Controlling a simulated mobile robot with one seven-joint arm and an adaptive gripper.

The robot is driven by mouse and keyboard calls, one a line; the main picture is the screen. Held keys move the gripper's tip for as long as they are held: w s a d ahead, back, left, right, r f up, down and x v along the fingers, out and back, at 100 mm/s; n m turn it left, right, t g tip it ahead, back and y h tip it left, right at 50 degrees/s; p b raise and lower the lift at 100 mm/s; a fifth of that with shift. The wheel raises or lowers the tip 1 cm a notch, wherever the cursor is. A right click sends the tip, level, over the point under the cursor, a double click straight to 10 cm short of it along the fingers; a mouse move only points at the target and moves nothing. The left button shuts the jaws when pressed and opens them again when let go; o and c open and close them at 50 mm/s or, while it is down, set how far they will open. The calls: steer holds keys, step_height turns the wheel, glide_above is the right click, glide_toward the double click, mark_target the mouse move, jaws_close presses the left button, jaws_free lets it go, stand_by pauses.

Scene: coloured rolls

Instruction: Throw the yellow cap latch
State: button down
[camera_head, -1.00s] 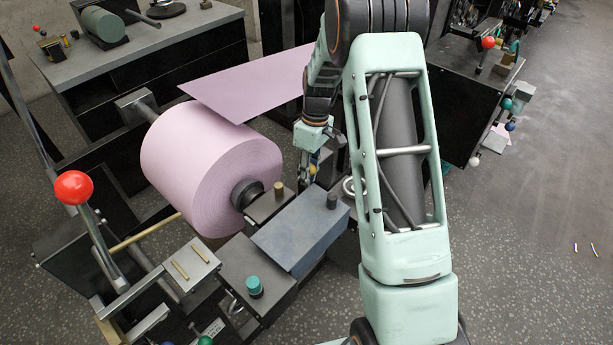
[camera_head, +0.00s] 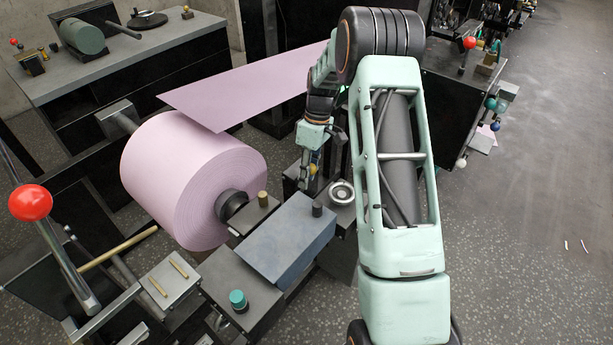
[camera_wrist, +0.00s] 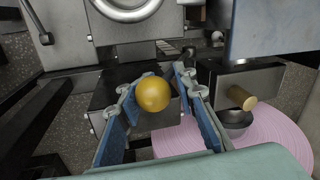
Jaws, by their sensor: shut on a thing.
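The yellow cap latch shows in the wrist view as a round yellow knob (camera_wrist: 153,95) in front of a dark metal block. My gripper (camera_wrist: 152,82) has its two blue-padded fingers on either side of this knob and is shut on it. In the head view my gripper (camera_head: 312,168) points down beside the machine, to the right of the pink roll (camera_head: 185,180). A small yellow spot shows at the fingers there, and the rest of the latch is hidden.
A grey-blue block (camera_head: 285,238) and a silver round part (camera_head: 341,192) stand close to my gripper. A red ball lever (camera_head: 30,203) rises at the left. A pink sheet (camera_head: 245,90) spans behind the roll. Open floor (camera_head: 530,230) lies to the right.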

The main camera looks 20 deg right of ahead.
steer(key=shift+d+f, duration=0.25)
steer(key=shift+d, duration=0.05)
steer(key=c, duration=1.6)
jaws_free()
steer(key=shift+f, duration=0.1)
steer(key=shift+a, duration=0.1)
steer(key=shift+r, duration=0.3)
steer(key=v, duration=0.3)
steer(key=s+a+v, duration=0.1)
steer(key=v, duration=0.5)
steer(key=shift+s+a+r, duration=0.1)
steer(key=shift+a+r, duration=0.2)
steer(key=shift+r, duration=0.15)
